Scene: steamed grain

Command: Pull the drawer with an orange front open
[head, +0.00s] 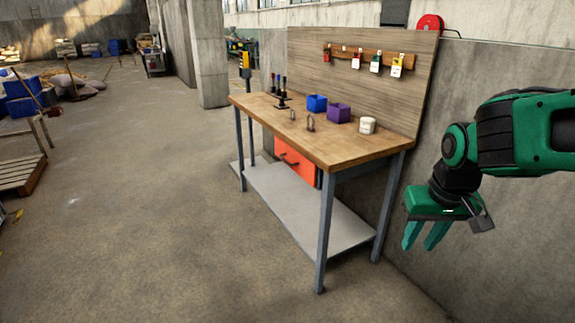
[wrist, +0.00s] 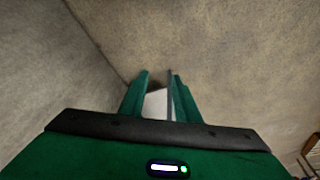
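The drawer with the orange front (head: 297,168) sits under the workbench top (head: 300,128) in the head view, with a dark bar handle (head: 289,160) on it. It looks shut, though a bench leg and the tabletop edge hide part of its surroundings. My green gripper (head: 424,246) hangs to the right of the bench, in front of the concrete wall, well apart from the drawer. Its fingers point down with a gap between them, and nothing is held. The wrist view shows the same two fingers apart (wrist: 159,78) above the floor. The drawer cannot be made out there.
The bench has grey legs and a low grey shelf (head: 285,205). A blue bin (head: 317,103), a purple bin (head: 339,113) and a white cup (head: 367,125) stand on top. Padlocks hang on the backboard. The floor left of the bench is clear; a pallet (head: 22,174) lies far left.

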